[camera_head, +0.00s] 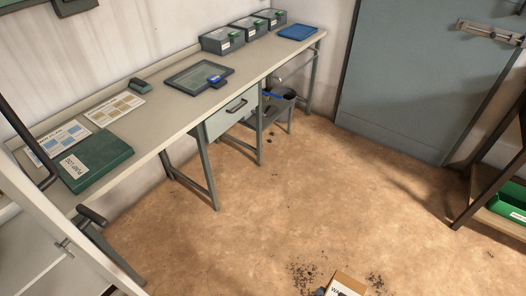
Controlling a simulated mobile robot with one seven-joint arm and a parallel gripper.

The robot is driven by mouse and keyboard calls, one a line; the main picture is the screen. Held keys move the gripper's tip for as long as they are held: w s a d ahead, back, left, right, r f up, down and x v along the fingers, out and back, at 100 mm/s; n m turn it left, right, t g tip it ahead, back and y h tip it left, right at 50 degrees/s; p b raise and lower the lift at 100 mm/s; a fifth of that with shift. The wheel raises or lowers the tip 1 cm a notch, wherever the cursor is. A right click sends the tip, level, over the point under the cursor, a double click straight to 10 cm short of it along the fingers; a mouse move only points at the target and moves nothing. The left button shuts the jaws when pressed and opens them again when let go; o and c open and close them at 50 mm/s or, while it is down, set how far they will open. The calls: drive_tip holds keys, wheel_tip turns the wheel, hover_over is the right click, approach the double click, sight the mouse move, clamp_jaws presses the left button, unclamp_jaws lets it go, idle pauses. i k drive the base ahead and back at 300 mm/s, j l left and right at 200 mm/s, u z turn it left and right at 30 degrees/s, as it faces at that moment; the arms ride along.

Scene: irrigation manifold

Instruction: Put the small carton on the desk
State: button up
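A small brown carton (347,285) with a white label is at the bottom edge of the head view, partly cut off by the frame. A dark blue-grey piece (319,292) shows at its left side; I cannot tell what it is. The desk (165,131) is a long, pale-topped bench along the wall at the left, with green-grey legs and a drawer. My gripper is not in view.
On the desk are a green binder (95,160), printed sheets (114,109), a framed tray (199,77), several lidded boxes (222,40) and a blue item (297,32). A rack with a green bin (508,207) stands right. Open floor (300,190) lies between.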

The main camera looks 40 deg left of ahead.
sight(160, 116)
drive_tip(key=i+u, duration=0.35)
drive_tip(key=i+l+u, duration=0.1)
drive_tip(key=i+u, duration=0.25)
drive_tip(key=i, duration=0.2)
drive_tip(key=i+l+u, duration=0.2)
drive_tip(key=i+u, duration=0.45)
drive_tip(key=u, duration=0.2)
drive_tip(key=i+u, duration=0.45)
drive_tip(key=i+l+u, duration=0.2)
drive_tip(key=u, duration=0.3)
drive_tip(key=i+l+u, duration=0.15)
drive_tip(key=i+u, duration=0.2)
drive_tip(key=i+l+u, duration=0.15)
drive_tip(key=u, duration=0.2)
drive_tip(key=i+l+u, duration=0.3)
